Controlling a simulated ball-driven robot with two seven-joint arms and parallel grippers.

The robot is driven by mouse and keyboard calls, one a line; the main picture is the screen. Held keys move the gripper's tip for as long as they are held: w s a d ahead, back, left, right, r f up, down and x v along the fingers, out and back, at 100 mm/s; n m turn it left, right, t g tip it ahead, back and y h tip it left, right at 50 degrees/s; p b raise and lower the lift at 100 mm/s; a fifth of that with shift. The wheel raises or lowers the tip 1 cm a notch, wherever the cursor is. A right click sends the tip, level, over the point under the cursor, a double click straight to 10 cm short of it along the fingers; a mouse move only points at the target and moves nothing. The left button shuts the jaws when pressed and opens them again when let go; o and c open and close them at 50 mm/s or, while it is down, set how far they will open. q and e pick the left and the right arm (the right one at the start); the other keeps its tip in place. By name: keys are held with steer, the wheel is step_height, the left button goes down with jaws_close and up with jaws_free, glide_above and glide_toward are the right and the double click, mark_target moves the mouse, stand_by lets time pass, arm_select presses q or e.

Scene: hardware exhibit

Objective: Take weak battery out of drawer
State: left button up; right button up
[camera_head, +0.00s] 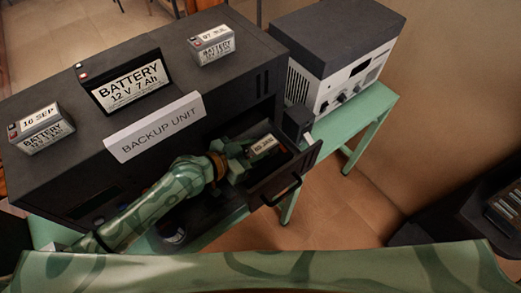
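A small grey battery with a "09 JAN" label (264,145) is in the open drawer (285,180) at the front right of the dark backup unit (255,50). My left gripper (243,161) is over the drawer, right at the near left side of this battery. Its two fingers show apart, but I cannot tell whether they touch or grip the battery. The battery's lower part is hidden by the gripper and drawer. My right gripper is not in view.
On the unit's top stand a "16 SEP" battery (40,128), a large black battery (125,82), a "07 JUL" battery (212,46) and a "BACKUP UNIT" sign (154,126). A white and grey device (335,83) stands on the green table (363,112) to the right.

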arm_select(q)
jaws_close()
steer(key=shift+r, duration=0.1)
